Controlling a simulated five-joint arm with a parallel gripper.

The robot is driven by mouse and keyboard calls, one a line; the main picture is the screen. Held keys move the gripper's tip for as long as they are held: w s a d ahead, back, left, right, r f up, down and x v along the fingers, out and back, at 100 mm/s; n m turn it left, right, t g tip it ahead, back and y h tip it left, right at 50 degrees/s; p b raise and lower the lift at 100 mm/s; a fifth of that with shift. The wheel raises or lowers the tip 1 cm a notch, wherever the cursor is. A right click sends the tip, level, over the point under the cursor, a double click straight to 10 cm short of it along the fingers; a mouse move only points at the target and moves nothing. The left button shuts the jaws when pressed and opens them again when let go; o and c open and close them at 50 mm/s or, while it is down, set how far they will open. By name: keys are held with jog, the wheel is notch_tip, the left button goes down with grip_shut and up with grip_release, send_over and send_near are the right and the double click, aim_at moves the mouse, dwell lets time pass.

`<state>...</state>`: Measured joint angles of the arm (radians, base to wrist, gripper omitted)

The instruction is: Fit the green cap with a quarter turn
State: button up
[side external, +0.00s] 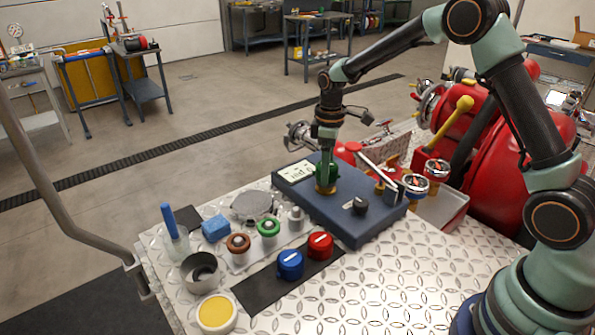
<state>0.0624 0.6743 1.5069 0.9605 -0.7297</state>
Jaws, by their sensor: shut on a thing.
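The green cap (333,171) is at the lower end of my gripper (325,163), which points straight down and is shut on it. The cap is right over a brass-coloured neck (325,189) on the dark blue pump block (345,218). It looks upright. I cannot tell from this view whether it is seated on the neck or just above it, nor how far it is turned. My gripper's fingers are small and partly blend with the cap.
A red cap (320,245) and a blue cap (290,264) sit on a black mat (262,291). Left of the block stand a green-ringed fitting (268,228), a brown-ringed one (238,244), a blue sponge (215,228) and a metal cup (201,273). A black knob (358,206) stands on the block.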

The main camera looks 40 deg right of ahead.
jog(key=shift+r, duration=0.15)
jog(key=m, duration=0.3)
jog(key=shift+m, duration=2.2)
jog(key=o, duration=1.5)
jog(key=shift+o, duration=0.3)
jog(key=shift+r, duration=3.4)
